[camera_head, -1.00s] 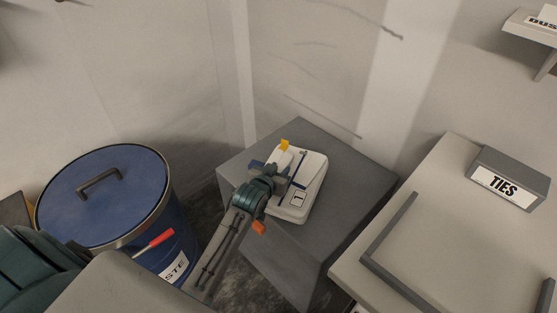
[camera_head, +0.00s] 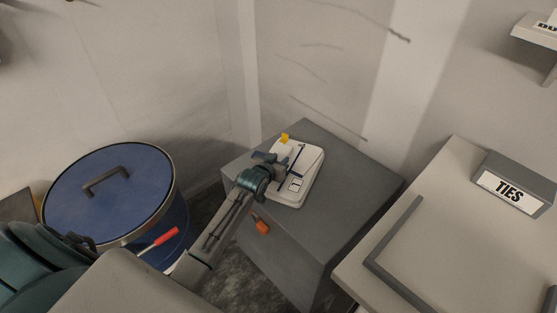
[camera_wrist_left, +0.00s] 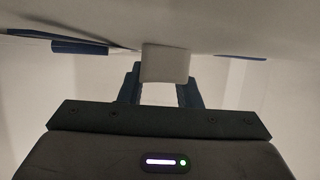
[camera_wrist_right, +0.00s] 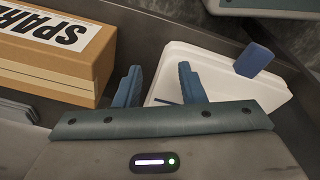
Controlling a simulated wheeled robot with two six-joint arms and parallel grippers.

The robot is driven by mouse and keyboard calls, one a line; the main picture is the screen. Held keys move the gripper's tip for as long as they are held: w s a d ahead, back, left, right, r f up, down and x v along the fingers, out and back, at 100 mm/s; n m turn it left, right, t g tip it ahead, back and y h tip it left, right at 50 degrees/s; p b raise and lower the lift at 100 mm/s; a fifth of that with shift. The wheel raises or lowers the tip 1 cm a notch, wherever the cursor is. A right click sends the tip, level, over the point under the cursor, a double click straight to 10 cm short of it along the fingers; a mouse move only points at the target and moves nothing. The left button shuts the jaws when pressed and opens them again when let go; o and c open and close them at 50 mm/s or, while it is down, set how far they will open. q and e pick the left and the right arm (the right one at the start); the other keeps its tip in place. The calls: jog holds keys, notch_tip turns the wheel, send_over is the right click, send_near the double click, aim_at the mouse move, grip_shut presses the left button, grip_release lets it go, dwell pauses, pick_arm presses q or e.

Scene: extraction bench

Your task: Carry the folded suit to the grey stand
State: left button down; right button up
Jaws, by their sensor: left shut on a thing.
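The folded suit (camera_head: 306,182) is a white bundle with dark blue straps, a yellow tab and a small label. It is over the top of the grey stand (camera_head: 345,185), towards its back left. Whether it rests on the top or hangs just above it, I cannot tell. My left gripper (camera_head: 270,168) is shut on the suit's left side. In the left wrist view a white tab of the suit (camera_wrist_left: 165,62) sits between the fingers. My right gripper (camera_wrist_right: 160,72) shows only in its wrist view, with its fingers apart and nothing between them.
A blue drum (camera_head: 75,200) with a handled lid stands left of the stand. A pale bench (camera_head: 425,225) with a TIES box (camera_head: 515,180) is at right. Walls close the back. The right wrist view shows a carton (camera_wrist_right: 50,55) and a white item (camera_wrist_right: 215,80) with a blue block.

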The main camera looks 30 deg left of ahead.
pick_arm(q)
jog(key=c, duration=1.1)
grip_release()
jog(key=shift+o, duration=0.2)
jog(key=shift+s+r, duration=0.2)
jog(key=shift+s, duration=0.3)
jog(key=v, duration=1)
jog(key=shift+s, duration=0.2)
jog(key=shift+s+r, duration=0.2)
jog(key=shift+s, duration=0.05)
pick_arm(e)
jog(key=shift+s+f, duration=0.1)
jog(key=shift+f, duration=0.55)
